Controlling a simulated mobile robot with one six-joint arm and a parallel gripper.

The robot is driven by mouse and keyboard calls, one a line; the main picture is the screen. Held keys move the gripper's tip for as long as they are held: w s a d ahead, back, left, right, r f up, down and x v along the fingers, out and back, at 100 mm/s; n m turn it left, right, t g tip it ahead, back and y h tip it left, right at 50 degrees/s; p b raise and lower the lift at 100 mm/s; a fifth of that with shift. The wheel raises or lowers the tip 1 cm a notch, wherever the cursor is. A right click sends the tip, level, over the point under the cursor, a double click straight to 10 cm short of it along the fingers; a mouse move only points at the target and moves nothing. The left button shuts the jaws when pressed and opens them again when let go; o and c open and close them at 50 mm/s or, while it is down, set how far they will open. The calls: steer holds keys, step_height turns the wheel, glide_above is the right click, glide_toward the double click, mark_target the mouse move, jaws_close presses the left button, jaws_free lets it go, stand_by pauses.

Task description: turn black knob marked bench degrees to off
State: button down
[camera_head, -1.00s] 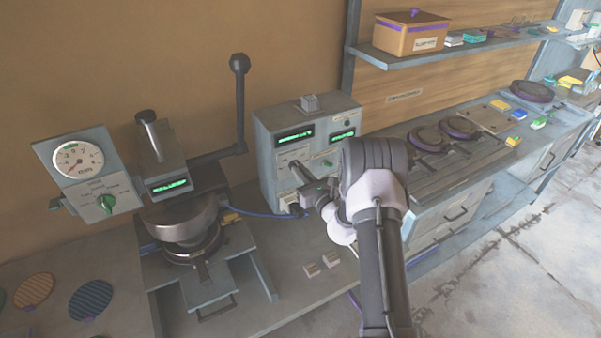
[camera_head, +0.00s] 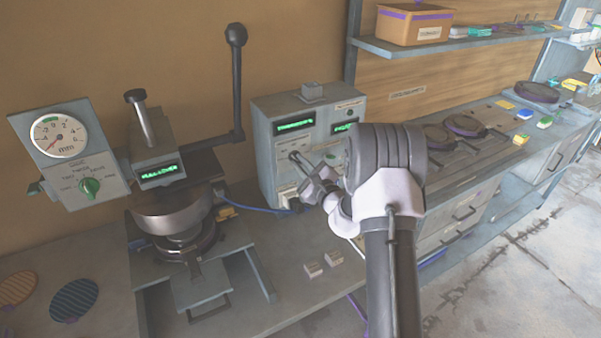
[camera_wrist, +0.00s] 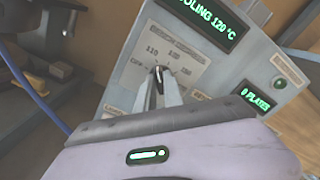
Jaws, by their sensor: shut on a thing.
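The black knob (camera_wrist: 159,73) sits on a light dial plate (camera_wrist: 160,62) on the front of a grey control box (camera_head: 266,140). In the wrist view, my gripper (camera_wrist: 160,86) is shut on the knob, with one fingertip on each side of it. Small marks ring the knob, with OFF at the lower left and numbers above and to the right; the exact setting is hard to read. The display (camera_wrist: 207,19) above reads cooling 120 °C. In the head view my gripper (camera_head: 297,160) meets the box front, and my wrist hides the knob.
A press with a tall lever (camera_head: 237,85) and a round gauge (camera_head: 58,136) stands left. A blue cable (camera_head: 262,209) runs between. Two small blocks (camera_head: 323,264) lie on the bench in front.

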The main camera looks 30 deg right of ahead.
steer(key=n+b, duration=0.3)
steer(key=b, duration=0.1)
steer(key=n+b, duration=0.3)
steer(key=b, duration=0.1)
steer(key=n+b, duration=0.3)
steer(key=b, duration=0.1)
steer(key=shift+a+f, duration=0.1)
steer(key=shift+f, duration=0.2)
steer(key=shift+r, duration=0.1)
steer(key=c, duration=1.5)
jaws_free()
steer(key=shift+o, duration=0.2)
steer(key=s+p, duration=0.1)
steer(key=s, duration=1.6)
steer(key=shift+s+d, duration=0.2)
steer(key=shift+d, duration=0.1)
